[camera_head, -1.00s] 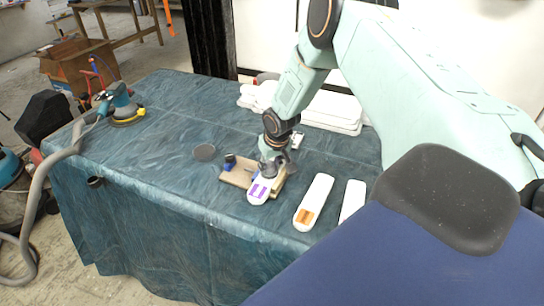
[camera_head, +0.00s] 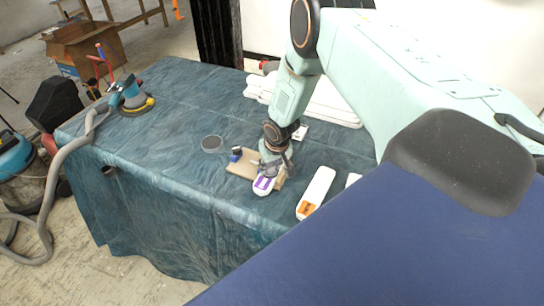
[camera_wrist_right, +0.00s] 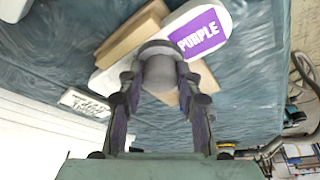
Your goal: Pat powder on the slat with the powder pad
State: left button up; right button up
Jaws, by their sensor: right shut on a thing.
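A white slat with a purple label reading "PURPLE" (camera_wrist_right: 201,31) lies across a tan wooden rest on the table; its labelled end also shows in the head view (camera_head: 264,185). My right gripper (camera_head: 272,168) is over the slat, pointing down. In the right wrist view, it (camera_wrist_right: 158,85) is shut on a pale grey, rounded powder pad (camera_wrist_right: 160,70). The pad covers the middle of the slat; I cannot tell whether it touches it. My left gripper is not in view.
An orange-labelled slat (camera_head: 316,191) lies to the right, with part of another white one beyond. A dark disc (camera_head: 211,143) and small blue object (camera_head: 236,154) lie left. White slabs (camera_head: 330,104) are stacked behind. A sander (camera_head: 131,98) stands at the far left.

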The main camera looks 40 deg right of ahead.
jog(key=shift+s+a+p, duration=0.4)
jog(key=shift+a+p, duration=0.25)
jog(key=shift+p, duration=0.75)
jog(key=b, duration=0.2)
jog(key=w+d+b, duration=0.1)
jog(key=b, duration=0.1)
jog(key=shift+d+f, duration=0.15)
jog(key=shift+d, duration=0.15)
jog(key=shift+w+d+b, duration=0.35)
jog(key=shift+d+b, duration=0.45)
jog(key=shift+b, duration=0.7)
jog(key=w+d+b, duration=0.1)
jog(key=b, duration=0.1)
jog(key=shift+d+b, duration=0.3)
jog(key=shift+b, duration=0.05)
jog(key=shift+w+d+r+b, duration=0.15)
jog(key=shift+d+b, duration=0.2)
jog(key=shift+b, duration=0.1)
jog(key=shift+w+d+r+b, duration=0.1)
jog(key=shift+w+d+b, duration=0.05)
jog(key=shift+d+b, duration=0.25)
